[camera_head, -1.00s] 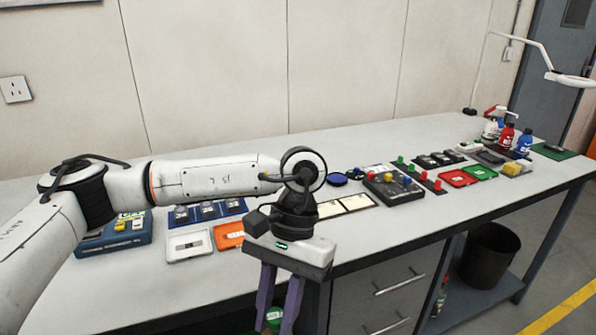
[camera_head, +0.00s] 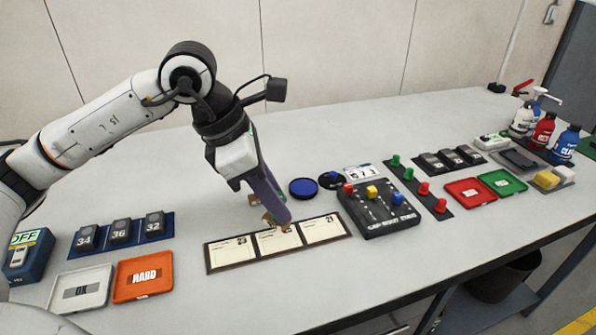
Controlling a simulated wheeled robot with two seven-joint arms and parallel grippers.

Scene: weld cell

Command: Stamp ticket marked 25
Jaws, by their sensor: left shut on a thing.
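A dark-framed board (camera_head: 216,268) with three cream tickets lies on the table. The left ticket (camera_head: 232,250) has a number too small to read surely. The middle ticket (camera_head: 292,240) is partly covered by my gripper, and its number is hidden. The right ticket (camera_head: 322,231) appears marked 21. My left gripper (camera_head: 270,217), with purple fingers, points down at the middle ticket's back edge. It is shut on a small tan-brown thing (camera_head: 283,226), mostly hidden; I cannot tell whether it touches the ticket. A round blue pad (camera_head: 303,188) lies behind the board. My right gripper is out of view.
A dark box with coloured knobs (camera_head: 385,222) stands right of the board. An orange tray (camera_head: 143,278) and a white tray (camera_head: 80,291) lie left. Blocks marked 34, 36 and 32 (camera_head: 120,231) stand behind them. Bottles (camera_head: 543,131) stand far right.

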